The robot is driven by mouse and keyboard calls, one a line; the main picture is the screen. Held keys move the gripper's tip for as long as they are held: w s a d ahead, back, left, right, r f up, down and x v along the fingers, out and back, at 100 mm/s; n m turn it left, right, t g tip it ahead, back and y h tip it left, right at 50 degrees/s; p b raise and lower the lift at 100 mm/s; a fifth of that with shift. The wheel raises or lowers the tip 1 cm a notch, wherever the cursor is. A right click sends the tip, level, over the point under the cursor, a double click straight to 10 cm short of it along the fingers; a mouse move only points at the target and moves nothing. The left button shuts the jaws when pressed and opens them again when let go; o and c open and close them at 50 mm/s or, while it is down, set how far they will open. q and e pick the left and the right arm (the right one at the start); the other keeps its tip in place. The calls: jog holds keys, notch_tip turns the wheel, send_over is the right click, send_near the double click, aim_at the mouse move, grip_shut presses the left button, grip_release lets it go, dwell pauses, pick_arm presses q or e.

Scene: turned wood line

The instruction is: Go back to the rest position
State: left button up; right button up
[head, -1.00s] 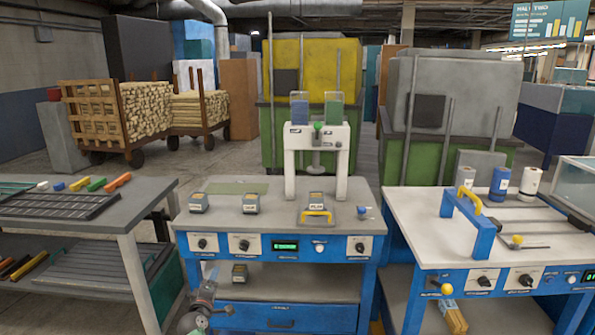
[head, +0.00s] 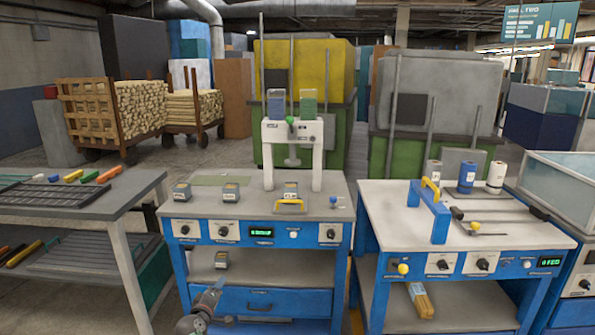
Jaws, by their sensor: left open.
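My left gripper (head: 216,289) shows small at the bottom of the head view, in front of the middle blue workbench (head: 335,210). It is open, and I see nothing held in it. It is below the bench top, in front of the lower shelf and the blue drawer (head: 285,301), apart from the things on the top. My right gripper is out of the picture.
A white press (head: 316,155) stands on the middle bench, with small labelled blocks before it. The right bench (head: 392,215) bears a blue-and-yellow frame (head: 430,210) and bottles. A grey table (head: 110,205) stands left. Narrow gaps separate the benches.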

pick_arm(q)
jog(key=s+d+r+m+g+h, duration=0.1)
jog(key=s+d+r+m+g, duration=0.3)
jog(key=s, duration=0.3)
jog(key=s+d+r+m+g, duration=0.1)
jog(key=s+d+m+g, duration=0.2)
jog(key=s+m, duration=0.35)
jog(key=s+d+f+m+g+p, duration=0.1)
jog(key=s+f, duration=0.3)
jog(key=s, duration=1)
jog(key=s+d+f+m+g+y+p, duration=0.1)
jog(key=s+d+f+g, duration=0.1)
jog(key=s, duration=1.3)
jog(key=s+d+f+m+g+p, duration=0.1)
jog(key=s+f+g, duration=0.3)
jog(key=s, duration=1.1)
notch_tip(320, 180, down, 2)
jog(key=shift+d+f+y, duration=0.2)
jog(key=shift+d+y, duration=0.1)
jog(key=shift+d, duration=0.5)
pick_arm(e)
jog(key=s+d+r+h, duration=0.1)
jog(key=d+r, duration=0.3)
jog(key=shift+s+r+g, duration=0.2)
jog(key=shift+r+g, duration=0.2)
pick_arm(q)
jog(key=shift+s+m, duration=0.1)
jog(key=shift+m, duration=0.15)
